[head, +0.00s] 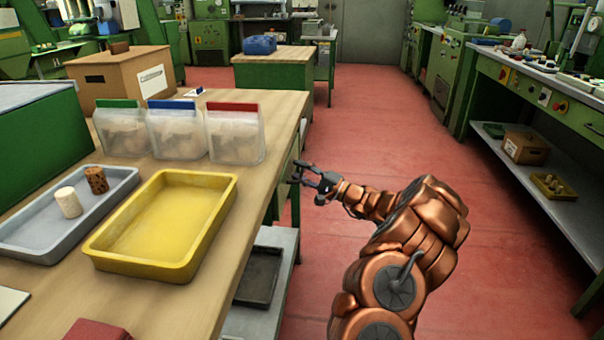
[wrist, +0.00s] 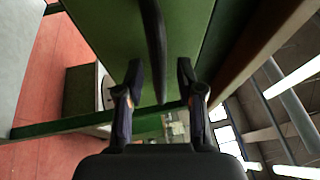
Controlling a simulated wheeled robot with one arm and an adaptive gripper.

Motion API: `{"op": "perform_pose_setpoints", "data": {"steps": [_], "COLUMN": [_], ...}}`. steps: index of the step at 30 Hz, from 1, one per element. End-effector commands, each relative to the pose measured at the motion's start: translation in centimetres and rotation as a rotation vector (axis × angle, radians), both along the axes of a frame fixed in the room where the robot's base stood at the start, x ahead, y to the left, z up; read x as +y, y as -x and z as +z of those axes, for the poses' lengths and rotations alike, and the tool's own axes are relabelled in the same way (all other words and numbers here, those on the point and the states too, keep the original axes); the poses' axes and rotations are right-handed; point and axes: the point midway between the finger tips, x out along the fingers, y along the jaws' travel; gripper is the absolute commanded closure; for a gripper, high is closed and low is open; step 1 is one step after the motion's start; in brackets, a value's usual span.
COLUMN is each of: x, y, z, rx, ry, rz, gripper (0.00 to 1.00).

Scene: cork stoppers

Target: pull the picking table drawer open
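The picking table (head: 262,101) has a wooden top and a green side, and stands at left in the head view. Its green drawer front (wrist: 105,25) fills the top of the wrist view, with a dark bar handle (wrist: 155,45) on it. The drawer looks closed, though its edges are hard to make out. My gripper (head: 296,173) is beside the table's right edge, pointing at that side. In the wrist view my gripper (wrist: 159,72) is open, with one finger on each side of the handle and visible gaps to both. The handle cannot be made out in the head view.
On the table are a yellow tray (head: 232,205), a grey tray (head: 20,222) with two corks, several clear bags (head: 235,140) and a cardboard box (head: 115,72). A dark tray (head: 260,275) lies on the shelf below. The red floor (head: 370,120) behind my arm is clear.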

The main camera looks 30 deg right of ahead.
Motion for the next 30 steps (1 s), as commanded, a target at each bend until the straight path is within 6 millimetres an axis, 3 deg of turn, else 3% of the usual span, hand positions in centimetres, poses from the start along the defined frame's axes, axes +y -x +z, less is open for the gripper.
{"op": "perform_pose_setpoints", "data": {"steps": [6, 17, 30], "x": [0.01, 0.02, 0.02], "y": [-0.02, -0.01, -0.01], "z": [0.0, -0.02, -0.03], "rx": [0.0, 0.001, 0.001], "ry": [0.0, 0.0, 0.0], "rz": [0.0, 0.0, 0.0], "gripper": [0.63, 1.0, 1.0]}}
